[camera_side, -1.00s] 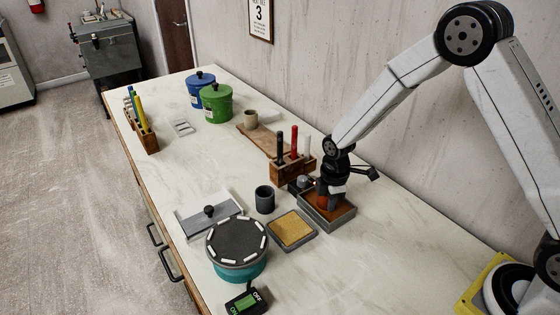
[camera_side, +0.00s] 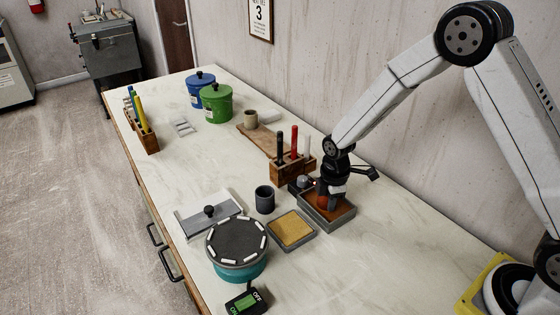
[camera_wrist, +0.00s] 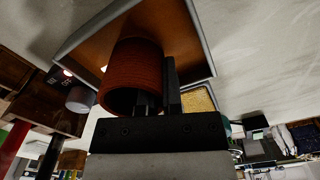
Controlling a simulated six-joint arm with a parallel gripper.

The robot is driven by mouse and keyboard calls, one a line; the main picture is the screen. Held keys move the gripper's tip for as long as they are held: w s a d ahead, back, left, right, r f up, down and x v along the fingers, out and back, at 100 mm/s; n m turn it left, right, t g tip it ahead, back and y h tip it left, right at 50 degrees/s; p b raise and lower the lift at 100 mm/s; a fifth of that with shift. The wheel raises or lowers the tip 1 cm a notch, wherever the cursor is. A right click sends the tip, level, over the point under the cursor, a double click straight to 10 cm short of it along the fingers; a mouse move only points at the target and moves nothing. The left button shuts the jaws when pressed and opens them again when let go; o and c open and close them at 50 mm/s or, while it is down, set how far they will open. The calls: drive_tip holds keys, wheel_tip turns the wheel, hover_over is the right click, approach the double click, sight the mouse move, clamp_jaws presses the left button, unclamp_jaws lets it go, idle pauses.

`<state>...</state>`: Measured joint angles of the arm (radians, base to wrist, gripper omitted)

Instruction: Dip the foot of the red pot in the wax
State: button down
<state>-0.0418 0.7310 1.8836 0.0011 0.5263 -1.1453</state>
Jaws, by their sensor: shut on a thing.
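The red pot (camera_wrist: 132,72) is held by my gripper (camera_wrist: 160,98) in the wrist view. One finger reaches inside its mouth and the other lies along its outer wall. In the side view my gripper (camera_side: 334,196) points down over the grey wax tray, and the red pot (camera_side: 323,202) shows partly behind the fingers, within the tray's outline. The wax tray (camera_side: 313,217) holds brown-orange wax (camera_side: 341,209); it also shows behind the pot in the wrist view (camera_wrist: 208,48). The pot's foot is hidden, so I cannot tell whether it touches the wax.
A tray with a yellow pad (camera_side: 291,229) lies left of the wax tray. A dark cup (camera_side: 264,199), a round turntable (camera_side: 237,246) and a wooden rack (camera_side: 291,169) with black, red and white sticks stand nearby.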

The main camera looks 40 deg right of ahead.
drive_tip(key=shift+r, duration=0.2)
drive_tip(key=shift+r, duration=1.55)
idle(0.4)
drive_tip(key=shift+r, duration=1.5)
